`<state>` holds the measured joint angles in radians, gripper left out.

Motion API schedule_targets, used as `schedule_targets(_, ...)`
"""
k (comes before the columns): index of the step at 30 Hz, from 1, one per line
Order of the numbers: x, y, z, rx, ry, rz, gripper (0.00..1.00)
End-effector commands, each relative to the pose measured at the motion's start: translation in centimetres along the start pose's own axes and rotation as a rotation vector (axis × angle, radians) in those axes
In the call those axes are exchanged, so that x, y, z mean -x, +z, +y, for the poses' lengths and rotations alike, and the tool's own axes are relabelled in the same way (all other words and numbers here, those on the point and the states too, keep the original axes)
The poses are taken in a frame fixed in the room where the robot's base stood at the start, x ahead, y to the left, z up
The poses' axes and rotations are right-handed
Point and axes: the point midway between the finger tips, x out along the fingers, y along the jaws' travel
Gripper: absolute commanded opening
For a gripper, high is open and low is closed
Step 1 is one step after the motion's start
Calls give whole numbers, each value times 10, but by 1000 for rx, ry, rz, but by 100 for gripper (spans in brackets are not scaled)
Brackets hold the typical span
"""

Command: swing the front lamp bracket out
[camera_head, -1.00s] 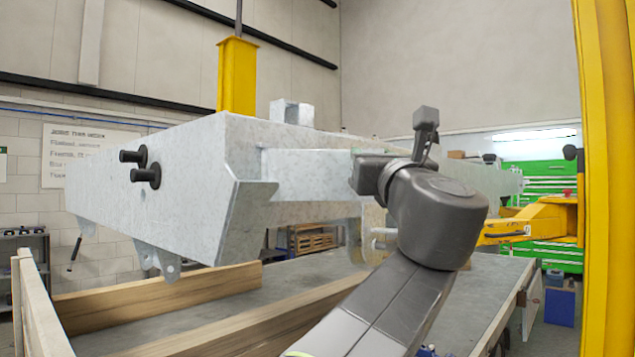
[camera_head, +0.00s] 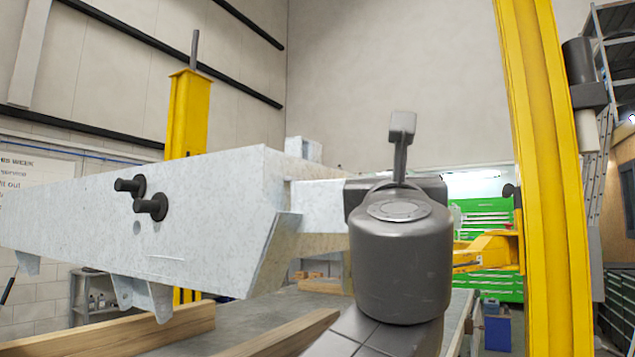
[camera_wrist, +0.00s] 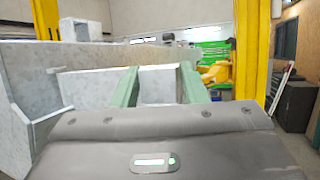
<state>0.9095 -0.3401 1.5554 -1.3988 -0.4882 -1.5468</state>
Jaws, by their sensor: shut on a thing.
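The galvanized trailer frame (camera_head: 215,195) fills the left of the head view, with two black studs on its face. A pale galvanized arm, which I take for the front lamp bracket (camera_head: 318,193), runs from the frame's end toward my wrist. In the wrist view, the two green fingers of my gripper (camera_wrist: 159,70) stand apart, with a pale metal piece, likely the bracket (camera_wrist: 158,88), showing between them. My gripper is shut on it. In the head view my dark wrist hides the fingers and the bracket's far end.
A yellow post (camera_head: 540,150) rises close on the right, with a yellow lift arm (camera_head: 487,252) reaching from it behind my wrist. Another yellow post (camera_head: 187,115) stands behind the frame. Timber beams (camera_head: 150,330) lie below. Green drawers (camera_head: 490,222) stand at the back.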

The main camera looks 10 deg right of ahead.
Motion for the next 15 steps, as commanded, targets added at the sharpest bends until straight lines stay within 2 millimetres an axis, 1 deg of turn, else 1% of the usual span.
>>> schedule_targets(6, 7, 2, 6, -5, 14, 1, 0)
schedule_targets(15, 9, 2, 7, -6, 17, 1, 0)
